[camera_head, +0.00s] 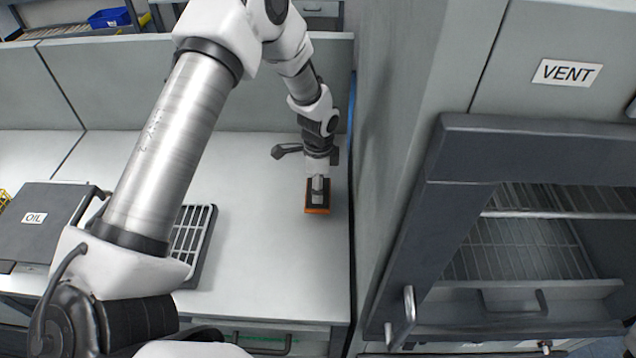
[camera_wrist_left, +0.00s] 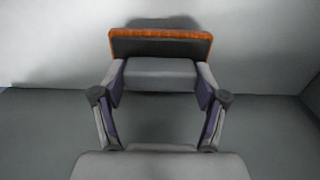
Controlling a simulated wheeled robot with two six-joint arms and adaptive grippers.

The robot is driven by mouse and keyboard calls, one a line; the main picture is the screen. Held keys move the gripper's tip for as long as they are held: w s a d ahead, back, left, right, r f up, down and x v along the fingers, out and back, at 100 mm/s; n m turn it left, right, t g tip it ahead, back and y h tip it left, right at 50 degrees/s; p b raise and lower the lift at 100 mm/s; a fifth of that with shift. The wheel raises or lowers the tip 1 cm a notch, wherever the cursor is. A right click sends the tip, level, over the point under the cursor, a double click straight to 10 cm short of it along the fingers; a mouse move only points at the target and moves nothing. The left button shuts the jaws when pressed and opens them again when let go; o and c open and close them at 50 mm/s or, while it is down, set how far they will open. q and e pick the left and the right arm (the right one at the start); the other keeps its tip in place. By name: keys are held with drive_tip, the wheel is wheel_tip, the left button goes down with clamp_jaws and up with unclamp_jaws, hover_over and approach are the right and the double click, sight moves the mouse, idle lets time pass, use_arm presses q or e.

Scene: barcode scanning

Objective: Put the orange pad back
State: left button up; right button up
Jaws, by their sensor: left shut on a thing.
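The orange pad (camera_head: 317,210) is at the right part of the white worktop in the head view, with an orange edge and a dark face. My left gripper (camera_head: 318,186) is shut on it from above. In the left wrist view the pad (camera_wrist_left: 160,33) spans the top, with its grey middle part between the fingertips of my left gripper (camera_wrist_left: 160,75). Whether the pad touches the worktop is hard to tell. My right gripper is not in view.
A dark slotted tray (camera_head: 192,240) lies left of the pad, partly behind my arm. A box labelled OIL (camera_head: 40,235) is at the far left. A tall grey cabinet with a VENT label (camera_head: 567,73) stands right of the worktop (camera_head: 265,270), whose front middle is clear.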

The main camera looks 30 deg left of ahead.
use_arm(q)
drive_tip(key=shift+f, duration=0.95)
drive_tip(key=o, duration=1.1)
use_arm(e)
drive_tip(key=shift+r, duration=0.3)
use_arm(q)
drive_tip(key=shift+r, duration=0.6)
wheel_tip(320, 180, up, 11)
drive_tip(key=b, duration=0.3)
drive_tip(key=shift+f, duration=0.1)
drive_tip(key=shift+r, duration=0.2)
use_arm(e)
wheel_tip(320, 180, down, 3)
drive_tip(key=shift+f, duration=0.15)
